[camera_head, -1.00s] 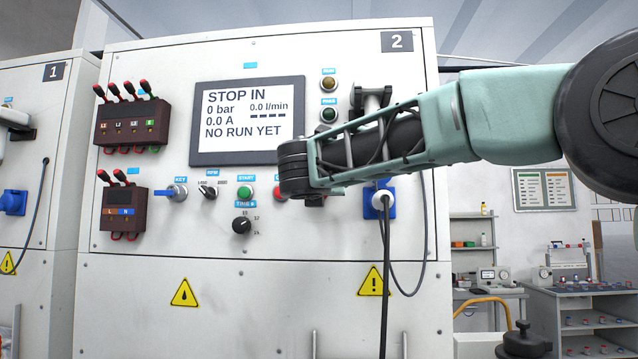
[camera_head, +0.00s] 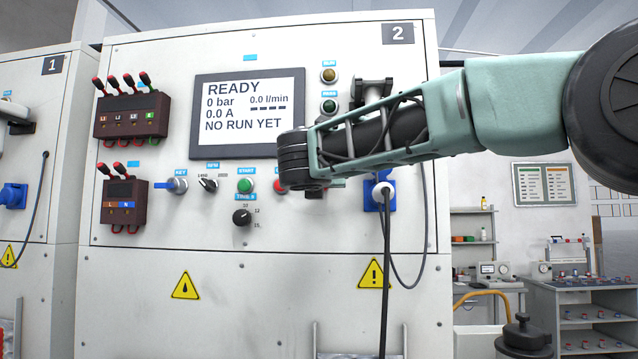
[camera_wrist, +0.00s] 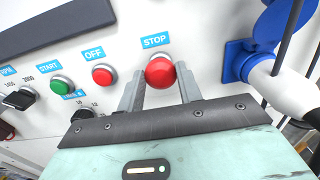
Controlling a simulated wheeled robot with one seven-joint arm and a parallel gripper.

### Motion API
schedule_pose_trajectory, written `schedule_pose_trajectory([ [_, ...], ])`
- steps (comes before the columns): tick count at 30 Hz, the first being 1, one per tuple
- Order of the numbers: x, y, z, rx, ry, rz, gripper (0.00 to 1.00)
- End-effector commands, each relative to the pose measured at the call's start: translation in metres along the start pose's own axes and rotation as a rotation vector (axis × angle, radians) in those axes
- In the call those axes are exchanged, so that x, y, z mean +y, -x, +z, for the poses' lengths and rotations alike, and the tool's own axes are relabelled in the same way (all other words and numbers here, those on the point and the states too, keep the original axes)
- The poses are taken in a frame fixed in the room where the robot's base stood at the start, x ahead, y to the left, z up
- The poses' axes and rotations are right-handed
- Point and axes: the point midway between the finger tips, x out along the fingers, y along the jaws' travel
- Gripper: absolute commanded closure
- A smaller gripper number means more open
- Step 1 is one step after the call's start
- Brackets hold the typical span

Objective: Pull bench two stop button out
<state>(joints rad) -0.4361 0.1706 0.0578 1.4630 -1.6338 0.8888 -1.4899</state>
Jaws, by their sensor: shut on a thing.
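Bench two (camera_head: 330,225) is the white cabinet marked 2, with a screen (camera_head: 247,114) that reads READY, 0 bar, 0.0 A, NO RUN YET. The red stop button (camera_wrist: 160,72) sits under a blue STOP label in the wrist view. My gripper (camera_wrist: 160,88) has one finger on each side of the button and is shut on it. In the head view my wrist and arm hide the stop button and my fingertips.
A red OFF button (camera_wrist: 103,75) and a green START button (camera_wrist: 62,84) lie left of the stop button. A blue socket with a white plug (camera_wrist: 270,85) and its cable are close on the right. Bench one (camera_head: 40,150) stands at the left.

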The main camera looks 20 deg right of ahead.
Motion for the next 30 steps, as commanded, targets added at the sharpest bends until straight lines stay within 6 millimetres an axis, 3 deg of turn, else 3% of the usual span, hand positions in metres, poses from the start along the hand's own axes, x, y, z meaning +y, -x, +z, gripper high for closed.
schedule_pose_trajectory([
  [1,0.001,0.001,-0.001,0.003,-0.001,0.0,0.62],
  [3,0.001,0.001,-0.001,0.003,-0.001,0.0,0.43],
  [12,0.001,0.002,-0.001,0.002,-0.001,0.001,0.43],
  [16,0.001,0.011,-0.002,0.002,-0.002,0.003,0.43],
  [20,0.001,0.034,-0.004,0.002,-0.003,0.005,0.43],
  [30,0.001,0.114,-0.003,0.001,-0.003,0.005,0.43],
])
